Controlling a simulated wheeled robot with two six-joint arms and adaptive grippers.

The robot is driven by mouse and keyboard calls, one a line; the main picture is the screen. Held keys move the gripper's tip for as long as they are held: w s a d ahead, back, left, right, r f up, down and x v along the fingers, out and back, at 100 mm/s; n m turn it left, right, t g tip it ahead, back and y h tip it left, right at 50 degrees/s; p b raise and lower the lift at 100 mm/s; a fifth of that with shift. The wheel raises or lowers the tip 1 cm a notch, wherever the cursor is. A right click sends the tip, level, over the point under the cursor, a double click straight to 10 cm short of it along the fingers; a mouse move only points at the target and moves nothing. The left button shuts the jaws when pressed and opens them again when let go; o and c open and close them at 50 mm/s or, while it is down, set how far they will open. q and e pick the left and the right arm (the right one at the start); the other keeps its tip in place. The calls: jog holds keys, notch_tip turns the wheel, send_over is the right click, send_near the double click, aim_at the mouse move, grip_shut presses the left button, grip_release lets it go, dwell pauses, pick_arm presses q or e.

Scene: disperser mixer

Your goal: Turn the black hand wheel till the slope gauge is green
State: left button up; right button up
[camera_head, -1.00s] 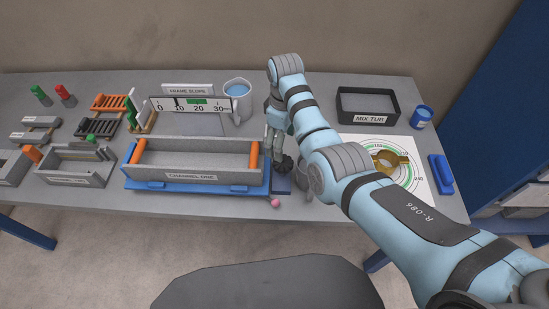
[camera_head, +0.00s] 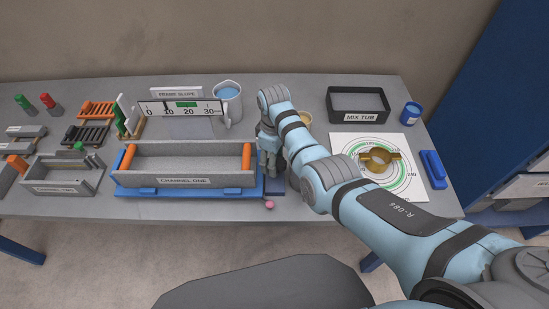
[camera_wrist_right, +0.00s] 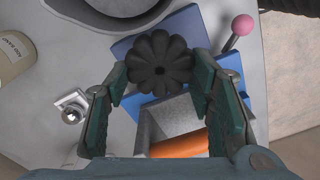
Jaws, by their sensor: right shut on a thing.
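The black hand wheel (camera_wrist_right: 160,64), fluted like a flower, sits between the two fingers of my right gripper (camera_wrist_right: 158,88) in the wrist view. The gripper is shut on it. In the head view my right gripper (camera_head: 269,160) points down at the right end of the blue-based channel frame (camera_head: 130,190), and hides the wheel. The slope gauge (camera_head: 180,108) stands behind the channel, with marks from 0 to 30. Its black pointer is near 10, left of the green patch (camera_head: 187,104). My left gripper is not in view.
A pink-knobbed lever (camera_head: 269,204) sticks out close in front of my right gripper. A jug (camera_head: 229,100) of blue liquid stands behind the channel. The mix tub (camera_head: 358,118) and a round dial sheet (camera_head: 410,185) lie to the right, beyond my forearm.

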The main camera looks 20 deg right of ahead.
jog(key=shift+r, duration=0.1)
jog(key=shift+m, duration=0.4)
jog(key=shift+w+r+m+p, duration=0.1)
jog(key=shift+m+p, duration=0.55)
jog(key=shift+m, duration=0.25)
jog(key=shift+w+d+m, duration=0.1)
jog(key=shift+m, duration=0.7)
jog(key=shift+w+d+m, duration=0.1)
jog(key=shift+m, duration=1.5)
jog(key=o, duration=1.2)
jog(key=shift+c, duration=0.2)
